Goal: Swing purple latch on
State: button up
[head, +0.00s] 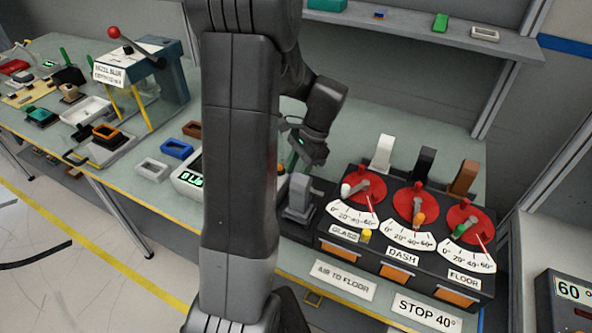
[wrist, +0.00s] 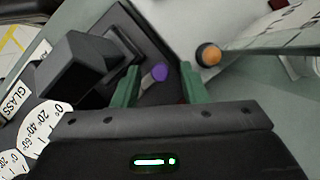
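The purple latch's round knob (wrist: 159,73) shows in the wrist view at the end of a short pale lever on a dark base. My gripper (wrist: 160,70) is open, with one green finger on each side of the knob and a gap to both. I cannot tell whether the fingertips reach down to the knob's height. In the head view my gripper (head: 298,155) is over the left end of the black dashboard module (head: 325,233), partly hidden by my arm. The purple latch is not visible there.
A grey block (head: 299,200) stands on the module's left end; it also shows in the wrist view (wrist: 85,68). Three red dials (head: 417,203) with levers are to its right. An orange button (wrist: 208,55) lies right of my right finger. A display box (head: 187,178) is left.

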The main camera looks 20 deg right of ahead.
jog(key=shift+a+f, duration=0.1)
jog(key=shift+f, duration=0.1)
grip_shut()
